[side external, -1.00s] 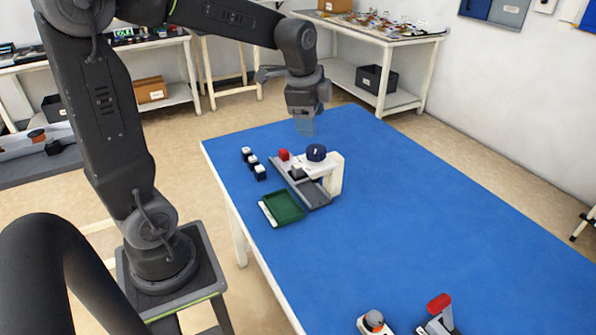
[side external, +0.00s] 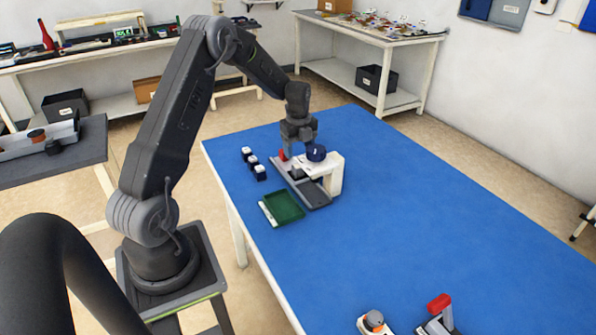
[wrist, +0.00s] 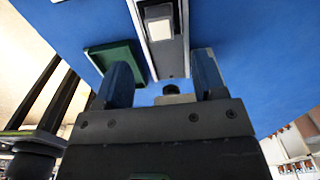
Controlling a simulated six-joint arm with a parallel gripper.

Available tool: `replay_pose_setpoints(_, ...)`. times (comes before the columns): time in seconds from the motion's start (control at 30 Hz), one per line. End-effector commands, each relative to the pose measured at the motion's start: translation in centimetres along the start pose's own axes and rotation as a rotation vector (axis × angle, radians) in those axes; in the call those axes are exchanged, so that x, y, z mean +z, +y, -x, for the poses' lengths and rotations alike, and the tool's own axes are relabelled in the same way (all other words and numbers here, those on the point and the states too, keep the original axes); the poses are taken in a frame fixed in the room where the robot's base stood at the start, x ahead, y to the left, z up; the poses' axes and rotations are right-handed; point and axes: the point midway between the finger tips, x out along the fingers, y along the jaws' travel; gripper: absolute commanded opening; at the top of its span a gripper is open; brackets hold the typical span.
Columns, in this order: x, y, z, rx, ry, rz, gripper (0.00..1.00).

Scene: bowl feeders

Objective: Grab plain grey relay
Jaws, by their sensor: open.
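In the side view my gripper (side external: 298,150) is low over the back end of the feeder, close to the red block (side external: 283,155) and the dark blue round knob (side external: 316,153). In the wrist view my gripper (wrist: 163,75) has its two fingers apart, with a gap between them. A small dark round-topped piece (wrist: 171,89) shows low between the fingers; I cannot tell what it is. A block with a pale top (wrist: 159,29) sits in the grey channel (wrist: 170,62) ahead. I cannot make out a plain grey relay for certain.
The feeder has a white upright (side external: 337,177) and a grey channel (side external: 315,196). A green tray (side external: 286,207) lies beside it. Several black blocks with white tops (side external: 253,162) stand in a row to the left. The blue table (side external: 430,200) is clear to the right.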

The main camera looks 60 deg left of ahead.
Motion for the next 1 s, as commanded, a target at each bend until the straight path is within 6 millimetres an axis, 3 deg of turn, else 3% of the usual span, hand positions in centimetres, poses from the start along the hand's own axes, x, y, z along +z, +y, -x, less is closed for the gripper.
replay_pose_setpoints(0.1, 0.0, 0.0, -1.6, 0.0, 0.0, 0.001, 0.64)
replay_pose_setpoints(0.33, 0.2, 0.0, -3.2, 0.0, 0.0, 0.001, 0.64)
replay_pose_setpoints(0.6, 0.8, -0.1, -6.9, 0.0, 0.0, 0.001, 0.64)
replay_pose_setpoints(0.93, 0.8, -0.1, -7.5, -0.002, -0.001, 0.001, 0.64)
replay_pose_setpoints(1.0, 0.8, -0.1, -7.5, -0.002, -0.001, 0.001, 0.57)
